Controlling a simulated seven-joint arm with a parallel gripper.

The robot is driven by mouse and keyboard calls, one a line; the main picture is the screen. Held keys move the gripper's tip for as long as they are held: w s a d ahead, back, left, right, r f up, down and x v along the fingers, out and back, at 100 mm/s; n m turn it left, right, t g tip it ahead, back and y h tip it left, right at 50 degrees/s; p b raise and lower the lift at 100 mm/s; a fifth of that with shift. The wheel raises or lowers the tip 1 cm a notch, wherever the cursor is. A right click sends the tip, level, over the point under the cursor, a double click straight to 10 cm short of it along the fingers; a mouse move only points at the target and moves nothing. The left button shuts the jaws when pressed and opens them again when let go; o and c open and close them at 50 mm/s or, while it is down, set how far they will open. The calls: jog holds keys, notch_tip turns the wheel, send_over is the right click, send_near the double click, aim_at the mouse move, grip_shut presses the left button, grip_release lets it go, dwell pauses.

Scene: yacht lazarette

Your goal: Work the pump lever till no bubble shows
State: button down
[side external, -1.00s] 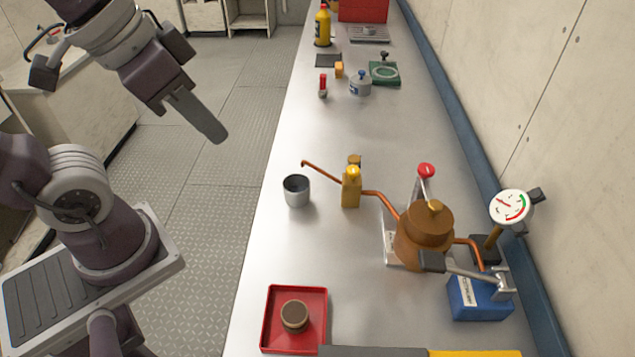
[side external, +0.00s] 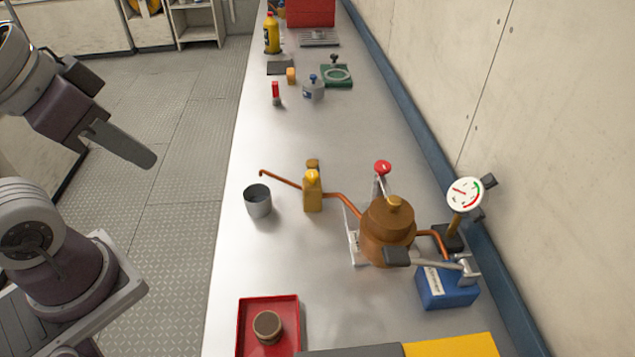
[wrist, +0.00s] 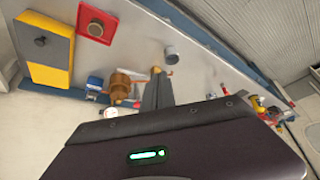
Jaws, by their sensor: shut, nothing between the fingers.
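The pump is a blue block (side external: 447,287) with a metal lever (side external: 435,263) whose dark grip points left, near level, in front of the copper pot (side external: 388,238). A copper tube (side external: 345,205) runs from the pot past a yellow valve body (side external: 313,192) and ends near the grey cup (side external: 258,203). A round gauge (side external: 465,194) stands behind the pump. My gripper (side external: 148,160) is shut and empty, left of the bench over the floor, well apart from the lever. The wrist view shows its fingers (wrist: 159,85) together. I cannot make out any bubble.
A red tray (side external: 245,325) with a round brown cap (side external: 267,326) lies at the bench's near left. A grey and yellow slab (side external: 455,346) is at the near edge. A red-knobbed lever (side external: 383,168) stands behind the pot. Several items sit farther back.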

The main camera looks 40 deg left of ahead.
jog(key=w+d+r+m, duration=0.3)
jog(key=w+d+r, duration=0.1)
jog(key=w, duration=0.2)
jog(key=m+g+h, duration=0.2)
jog(key=m+g, duration=0.2)
jog(key=m, duration=0.2)
send_over(398, 253)
jog(key=s+a, duration=0.1)
jog(key=s, duration=0.1)
jog(key=x, duration=0.3)
jog(key=shift+a, duration=0.45)
jog(key=shift+w, duration=0.1)
jog(key=x, duration=0.4)
jog(key=a+x, duration=0.1)
jog(key=x, duration=0.7)
jog(key=shift+s+a+f, duration=0.1)
jog(key=shift+s+f, duration=0.25)
jog(key=shift+f, duration=0.6)
